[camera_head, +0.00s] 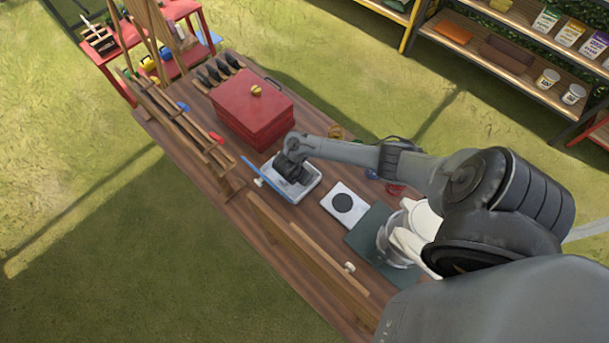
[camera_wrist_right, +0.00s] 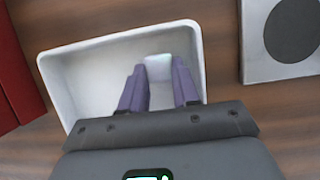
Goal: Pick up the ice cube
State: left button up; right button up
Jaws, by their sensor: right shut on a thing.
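In the right wrist view, a pale, translucent ice cube (camera_wrist_right: 158,68) sits between the fingertips of my right gripper (camera_wrist_right: 159,78). The gripper is shut on it, with one purple-grey finger on each side. The cube is over or in the white tray (camera_wrist_right: 58,80); I cannot tell whether it touches the tray floor. In the head view, my right gripper (camera_head: 291,168) reaches down into the same white tray (camera_head: 305,192), and the arm hides the cube there. My left gripper is not in view.
A red box (camera_head: 250,108) stands behind the tray on the wooden table. A white plate with a black disc (camera_head: 343,203) lies to the tray's right. A blue stick (camera_head: 260,175) lies near the tray's left edge. A wooden rail (camera_head: 300,245) runs along the table's front.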

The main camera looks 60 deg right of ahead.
jog(key=shift+r, duration=0.55)
jog(key=r+p, duration=0.1)
jog(key=r, duration=0.1)
jog(key=r+p, duration=0.1)
jog(key=shift+s+d+r+p, duration=0.15)
jog(key=shift+s+r+p, duration=0.1)
jog(key=shift+r+p, duration=0.1)
jog(key=s+d+r+p, duration=0.3)
jog(key=s+d+r, duration=0.2)
jog(key=s, duration=0.4)
jog(key=shift+s+d+r, duration=0.15)
jog(key=shift+s+r, duration=0.25)
jog(key=shift+r, duration=0.15)
